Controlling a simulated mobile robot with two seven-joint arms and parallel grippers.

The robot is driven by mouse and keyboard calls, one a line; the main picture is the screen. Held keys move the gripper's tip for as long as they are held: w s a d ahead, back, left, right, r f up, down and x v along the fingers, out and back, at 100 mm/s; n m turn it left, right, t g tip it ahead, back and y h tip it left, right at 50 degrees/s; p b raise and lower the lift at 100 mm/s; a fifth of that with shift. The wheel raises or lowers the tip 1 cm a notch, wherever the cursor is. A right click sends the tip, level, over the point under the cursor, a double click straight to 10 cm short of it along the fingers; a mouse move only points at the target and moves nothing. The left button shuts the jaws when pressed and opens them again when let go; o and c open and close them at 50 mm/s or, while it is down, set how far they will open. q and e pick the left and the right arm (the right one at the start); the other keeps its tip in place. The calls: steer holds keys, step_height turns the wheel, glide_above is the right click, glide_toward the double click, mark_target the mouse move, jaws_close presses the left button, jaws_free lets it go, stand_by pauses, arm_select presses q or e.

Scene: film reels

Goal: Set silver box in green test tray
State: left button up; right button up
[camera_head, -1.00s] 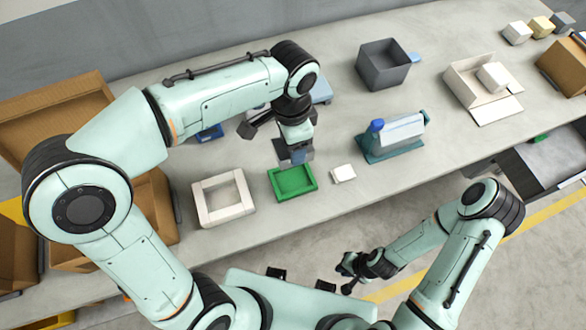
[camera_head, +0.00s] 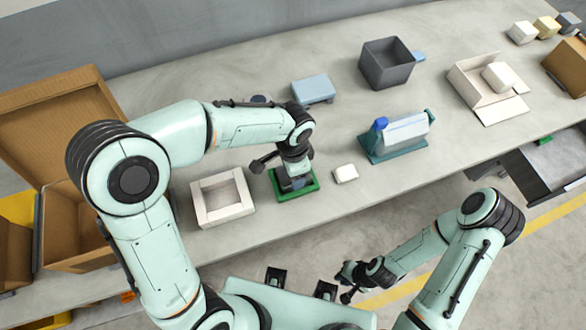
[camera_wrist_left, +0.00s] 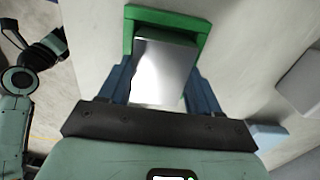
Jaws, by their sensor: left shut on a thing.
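The silver box (camera_wrist_left: 163,72) shows bright and reflective in the left wrist view, between the two blue fingers of my left gripper (camera_wrist_left: 155,85). The gripper is shut on it. The green test tray (camera_head: 281,194) lies on the table, and its rim also shows around the far end of the box in the left wrist view (camera_wrist_left: 165,18). In the head view my left gripper (camera_head: 294,184) points down over the tray, and the box is mostly hidden there. Whether the box touches the tray floor I cannot tell. My right gripper (camera_head: 347,283) hangs off the table's front; its fingers look spread apart.
A white square frame (camera_head: 222,197) stands left of the tray and a small white block (camera_head: 346,173) right of it. Beyond are a teal holder with a bottle (camera_head: 398,140), a grey bin (camera_head: 386,62) and a light blue block (camera_head: 313,89). Cardboard boxes (camera_head: 70,125) stand at the left.

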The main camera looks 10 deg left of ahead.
arm_select(q)
steer(key=shift+f, duration=0.2)
steer(key=o, duration=1.1)
arm_select(e)
steer(key=shift+f, duration=0.1)
arm_select(q)
steer(key=shift+r, duration=0.15)
steer(key=shift+r, duration=0.35)
step_height(320, 180, up, 12)
steer(key=shift+f+p, duration=0.25)
steer(key=shift+p, duration=0.55)
arm_select(e)
steer(key=shift+w+r, duration=0.35)
steer(key=shift+r, duration=0.2)
steer(key=shift+w+r, duration=0.35)
steer(key=shift+r, duration=0.2)
steer(key=shift+s, duration=0.1)
